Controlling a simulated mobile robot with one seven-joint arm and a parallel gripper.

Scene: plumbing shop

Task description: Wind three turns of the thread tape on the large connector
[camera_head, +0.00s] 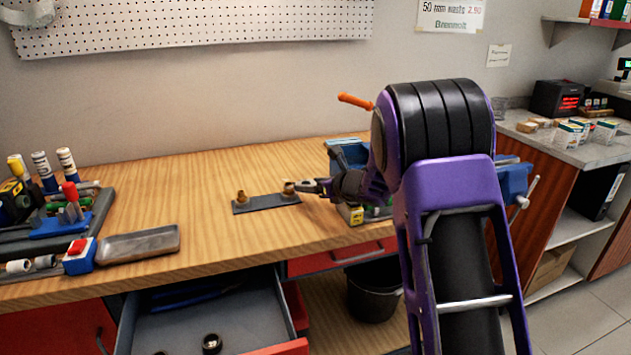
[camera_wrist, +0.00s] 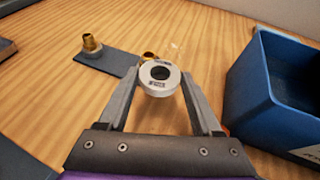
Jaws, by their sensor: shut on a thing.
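My gripper (camera_head: 303,187) is low over the workbench, at the right end of a dark plate (camera_head: 265,204). In the wrist view my gripper (camera_wrist: 160,82) is shut on a white roll of thread tape (camera_wrist: 160,80), with its round hole facing the camera. Two brass connectors stand on the plate. The left one (camera_head: 241,197) is clear of my gripper and shows whole in the wrist view (camera_wrist: 91,43). The right one (camera_head: 289,188) is close to my fingertips and mostly hidden behind the roll in the wrist view (camera_wrist: 149,56). I cannot tell whether tape touches it.
A blue bin (camera_wrist: 262,92) stands close to the right of my gripper. A small yellow box (camera_head: 351,214) sits near the bench's front edge. A metal tray (camera_head: 140,243) and a tool holder lie left. An open drawer (camera_head: 205,325) juts out below. The bench between is clear.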

